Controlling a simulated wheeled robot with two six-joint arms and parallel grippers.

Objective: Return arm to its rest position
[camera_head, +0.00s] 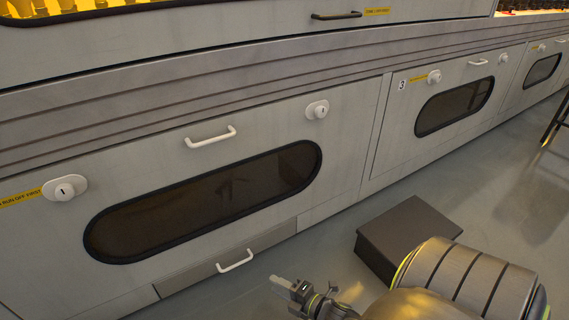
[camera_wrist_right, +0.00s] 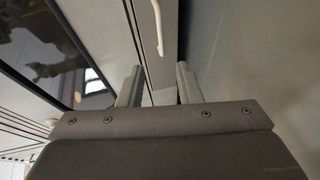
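My right gripper (camera_head: 283,285) is low in the head view, in front of the lower cabinet panels. In the right wrist view its two fingers (camera_wrist_right: 157,85) stand apart with nothing between them, so it is open and empty. Beyond the fingers is a white handle (camera_wrist_right: 158,28), which shows in the head view as the lower drawer handle (camera_head: 236,262). The gripper is apart from this handle. My left gripper does not show in either view.
A long grey cabinet has a closed door with a dark oval window (camera_head: 205,205), a white handle (camera_head: 210,137) and round latches (camera_head: 65,188). A dark box (camera_head: 408,232) stands on the floor beside my right arm. Open floor (camera_head: 500,190) lies to the right.

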